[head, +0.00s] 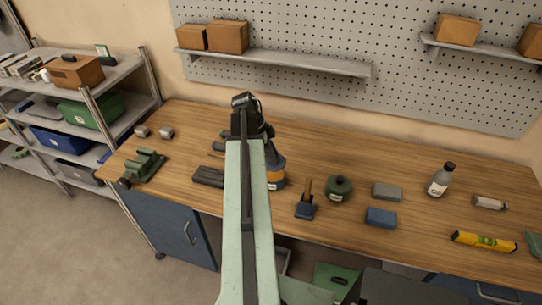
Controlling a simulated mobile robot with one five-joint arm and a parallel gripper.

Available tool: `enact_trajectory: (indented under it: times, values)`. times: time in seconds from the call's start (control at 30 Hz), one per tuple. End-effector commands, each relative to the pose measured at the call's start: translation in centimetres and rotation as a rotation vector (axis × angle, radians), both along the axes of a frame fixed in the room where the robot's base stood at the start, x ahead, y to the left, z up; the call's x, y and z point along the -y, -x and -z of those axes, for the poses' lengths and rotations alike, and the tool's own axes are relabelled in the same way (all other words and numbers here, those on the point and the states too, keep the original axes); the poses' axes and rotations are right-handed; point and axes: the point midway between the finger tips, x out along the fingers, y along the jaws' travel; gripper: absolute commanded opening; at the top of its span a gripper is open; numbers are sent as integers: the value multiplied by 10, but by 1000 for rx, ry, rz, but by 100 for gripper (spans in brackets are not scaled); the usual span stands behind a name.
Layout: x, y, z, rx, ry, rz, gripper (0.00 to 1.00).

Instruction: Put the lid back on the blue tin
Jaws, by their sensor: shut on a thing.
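My gripper (244,100) is at the far end of my raised arm, over the back of the workbench. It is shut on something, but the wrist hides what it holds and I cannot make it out. A small blue box-shaped thing (380,217) lies on the right half of the bench, well apart from my gripper. It may be the blue tin; I cannot tell whether its top is open. A grey block (386,192) lies just behind it. No lid can be clearly made out.
My arm partly hides a dark cone-shaped thing (273,158). A shelf (290,63) hangs behind.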

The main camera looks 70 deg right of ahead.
Motion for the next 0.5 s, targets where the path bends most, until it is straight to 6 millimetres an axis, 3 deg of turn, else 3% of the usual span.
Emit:
enact_trajectory:
  times: [0.5]
  values:
    - [0, 0, 56, 0, 0, 0, 0]
